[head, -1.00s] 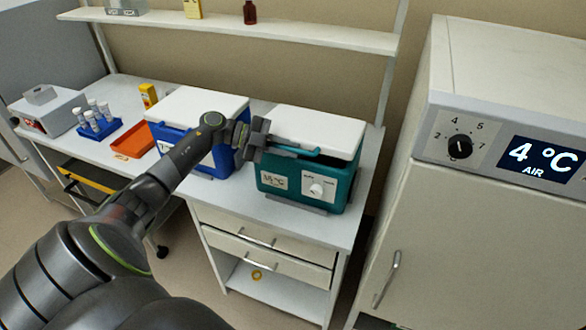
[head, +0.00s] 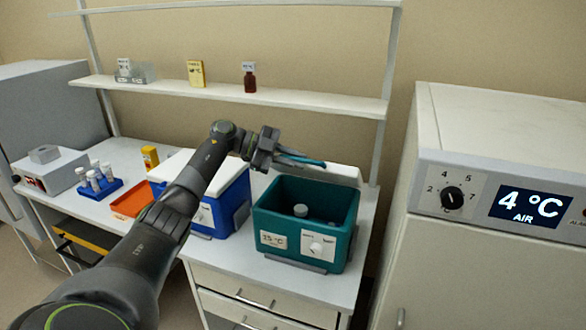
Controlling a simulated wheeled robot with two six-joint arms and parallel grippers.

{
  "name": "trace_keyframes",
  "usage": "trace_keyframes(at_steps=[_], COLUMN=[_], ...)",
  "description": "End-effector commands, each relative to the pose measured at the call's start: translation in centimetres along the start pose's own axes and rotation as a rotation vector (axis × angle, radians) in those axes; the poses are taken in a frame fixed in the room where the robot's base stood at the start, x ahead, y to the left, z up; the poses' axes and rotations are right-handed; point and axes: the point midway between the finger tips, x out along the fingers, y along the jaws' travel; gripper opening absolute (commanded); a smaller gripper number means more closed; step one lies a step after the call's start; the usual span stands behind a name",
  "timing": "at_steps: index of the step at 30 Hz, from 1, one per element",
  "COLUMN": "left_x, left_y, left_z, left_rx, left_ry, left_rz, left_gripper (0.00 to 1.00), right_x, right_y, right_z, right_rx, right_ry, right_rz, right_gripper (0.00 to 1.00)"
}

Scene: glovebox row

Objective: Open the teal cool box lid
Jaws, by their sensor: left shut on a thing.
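The teal cool box (head: 275,222) stands on the bench with its top open and its dark inside showing. Its white lid (head: 335,173) is swung up at the back edge and shows as a narrow band. My left gripper (head: 292,158) is shut on the teal handle (head: 308,162) at the lid's raised front edge, above the box. A small white-capped container (head: 301,210) shows inside the box. My right gripper is not in view.
A blue cool box (head: 228,207) with a white lid stands to the left, partly behind my left arm. A shelf (head: 290,98) with a brown bottle (head: 249,78) runs above. A tall cabinet (head: 480,270) reading 4 °C stands on the right. An orange tray (head: 130,199) lies farther left.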

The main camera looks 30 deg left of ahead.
Motion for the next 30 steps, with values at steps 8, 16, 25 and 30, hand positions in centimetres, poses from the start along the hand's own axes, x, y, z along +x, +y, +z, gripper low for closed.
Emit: trace_keyframes(at_steps=[8, 16, 25, 30], left_x=[0.0, 0.0, -0.2, -2.2], left_y=[-0.3, -0.2, -0.2, -0.1], left_z=[0.1, 0.1, 0.1, 0.4], left_rx=[0.001, 0.000, 0.000, 0.000], left_ry=[-0.004, -0.003, -0.002, -0.006], left_rz=[-0.002, -0.002, -0.001, -0.002], left_gripper=[0.00, 0.22, 0.22, 0.22], right_x=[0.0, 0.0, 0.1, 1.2], right_y=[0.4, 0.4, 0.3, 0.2], right_z=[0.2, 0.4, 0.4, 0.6], right_rx=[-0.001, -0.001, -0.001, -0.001], right_ry=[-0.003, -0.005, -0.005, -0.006], right_rz=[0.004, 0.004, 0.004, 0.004], right_gripper=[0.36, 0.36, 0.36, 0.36])
